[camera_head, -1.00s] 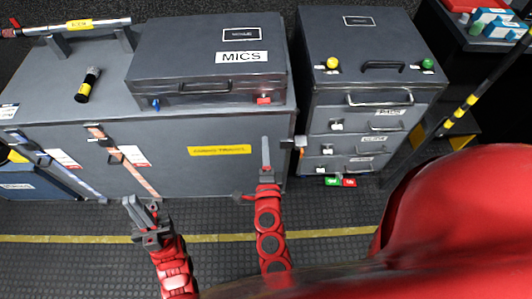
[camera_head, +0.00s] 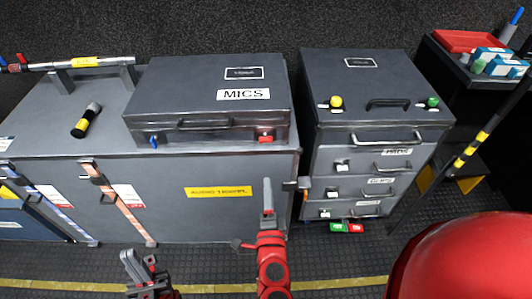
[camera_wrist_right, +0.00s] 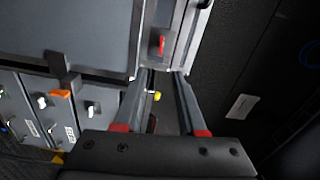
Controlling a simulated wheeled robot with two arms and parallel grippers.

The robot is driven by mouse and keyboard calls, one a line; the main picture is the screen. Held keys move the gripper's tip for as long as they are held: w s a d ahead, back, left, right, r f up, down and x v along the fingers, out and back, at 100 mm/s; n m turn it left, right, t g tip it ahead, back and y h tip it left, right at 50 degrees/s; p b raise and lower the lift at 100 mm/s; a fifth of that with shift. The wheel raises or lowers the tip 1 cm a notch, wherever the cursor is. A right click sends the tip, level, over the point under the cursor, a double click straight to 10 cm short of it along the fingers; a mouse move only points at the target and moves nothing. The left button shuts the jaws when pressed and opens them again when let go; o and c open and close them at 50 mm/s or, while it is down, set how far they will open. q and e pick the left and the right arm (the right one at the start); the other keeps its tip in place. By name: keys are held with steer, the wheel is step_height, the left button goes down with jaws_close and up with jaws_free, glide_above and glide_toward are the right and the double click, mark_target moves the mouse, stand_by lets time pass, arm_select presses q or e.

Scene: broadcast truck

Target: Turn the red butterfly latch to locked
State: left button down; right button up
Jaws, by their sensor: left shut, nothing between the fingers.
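The red butterfly latch (camera_head: 265,138) is on the front right of the grey MICS case (camera_head: 166,137), which lies on a large grey trunk. It looks wider than tall in the head view, but its exact angle is too small to tell. A red latch also shows in the right wrist view (camera_wrist_right: 162,45), beyond the fingertips. My right gripper (camera_head: 268,184) is below the latch, in front of the trunk, apart from the latch. Its fingers (camera_wrist_right: 164,76) are open with a gap between the tips. My left gripper (camera_head: 138,262) is low at the left, shut and empty, away from the case.
A blue latch (camera_head: 154,141) is on the case's left front. A drawer cabinet (camera_head: 312,140) with yellow and green knobs stands to the right. A catch (camera_head: 303,184) sticks out at the trunk's right edge, close to my right gripper. A black microphone (camera_head: 86,121) lies on the trunk.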

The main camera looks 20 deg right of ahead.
mark_target(266, 139)
steer(key=x, duration=1.7)
jaws_close()
